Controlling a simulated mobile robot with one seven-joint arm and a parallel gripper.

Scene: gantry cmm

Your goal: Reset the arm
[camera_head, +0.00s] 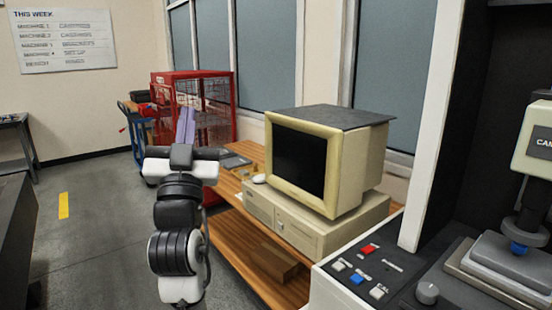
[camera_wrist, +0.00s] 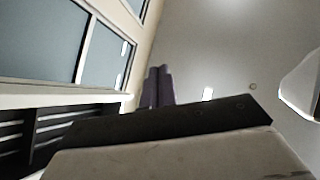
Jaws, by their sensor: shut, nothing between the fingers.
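My arm stands up in the left middle of the head view, folded, with white and black links. My gripper (camera_head: 186,112) is at its top, with pale purple fingers pointing up, in front of the red cage. The fingers are together and hold nothing. In the wrist view my gripper (camera_wrist: 158,72) shows as two dark purple fingers side by side, pointing up toward the wall and ceiling. The large dark and pale shape across the bottom of that view hides what lies below.
A wooden desk (camera_head: 225,187) with an old computer monitor (camera_head: 345,160) stands right of my arm. A machine control panel (camera_head: 365,267) is at the lower right. A red cage (camera_head: 220,90) and blue cart (camera_head: 136,125) stand behind. Grey floor (camera_head: 95,220) at left is open.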

